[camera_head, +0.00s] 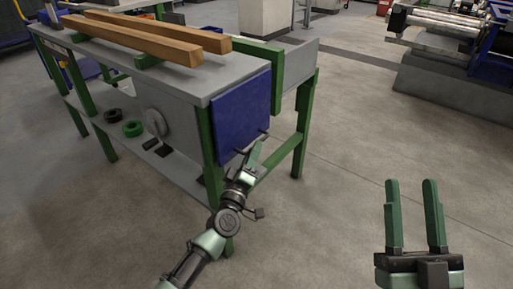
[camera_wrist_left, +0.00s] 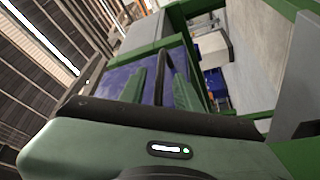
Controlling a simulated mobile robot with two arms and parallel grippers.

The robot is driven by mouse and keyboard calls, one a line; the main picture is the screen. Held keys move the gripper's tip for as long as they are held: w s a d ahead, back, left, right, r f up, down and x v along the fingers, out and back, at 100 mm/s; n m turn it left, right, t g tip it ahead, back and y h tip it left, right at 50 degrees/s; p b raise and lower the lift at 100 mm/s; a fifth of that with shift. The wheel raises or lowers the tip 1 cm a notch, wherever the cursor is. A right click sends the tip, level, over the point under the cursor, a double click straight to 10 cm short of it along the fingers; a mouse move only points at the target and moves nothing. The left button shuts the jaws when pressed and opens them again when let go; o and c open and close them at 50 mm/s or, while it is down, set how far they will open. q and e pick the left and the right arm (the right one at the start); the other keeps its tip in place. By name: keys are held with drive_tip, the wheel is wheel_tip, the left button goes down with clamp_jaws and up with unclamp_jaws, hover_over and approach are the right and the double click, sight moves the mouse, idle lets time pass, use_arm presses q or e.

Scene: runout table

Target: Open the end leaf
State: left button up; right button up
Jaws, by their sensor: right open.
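The end leaf is a blue panel (camera_head: 241,115) hanging down at the near end of the runout table (camera_head: 200,75). Dark handle parts (camera_head: 263,132) stick out near its lower edge. My left gripper (camera_head: 253,158) is just in front of that lower edge. In the left wrist view, its two green fingers (camera_wrist_left: 159,85) stand apart, with a dark handle bar (camera_wrist_left: 166,62) between them and the blue leaf (camera_wrist_left: 115,80) behind. I see blue between one finger and the bar. My right gripper (camera_head: 415,215) is open and empty over the floor, away from the table.
Two wooden beams (camera_head: 150,37) lie on the table top. A green table leg (camera_head: 303,125) stands right of the leaf. Black and green rings (camera_head: 132,128) lie on the lower shelf. Machinery (camera_head: 450,50) stands at the back right. The floor (camera_head: 345,140) right of the table is clear.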

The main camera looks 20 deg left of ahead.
sight(252, 119)
use_arm(q)
drive_tip(key=shift+x, duration=1.7)
clamp_jaws()
use_arm(e)
drive_tip(key=shift+s+d+r+t+y, duration=0.15)
drive_tip(key=shift+s+r+t+y, duration=0.35)
drive_tip(key=shift+s+r+t, duration=0.55)
use_arm(q)
drive_tip(key=shift+f, duration=0.1)
use_arm(e)
drive_tip(key=shift+r, duration=0.1)
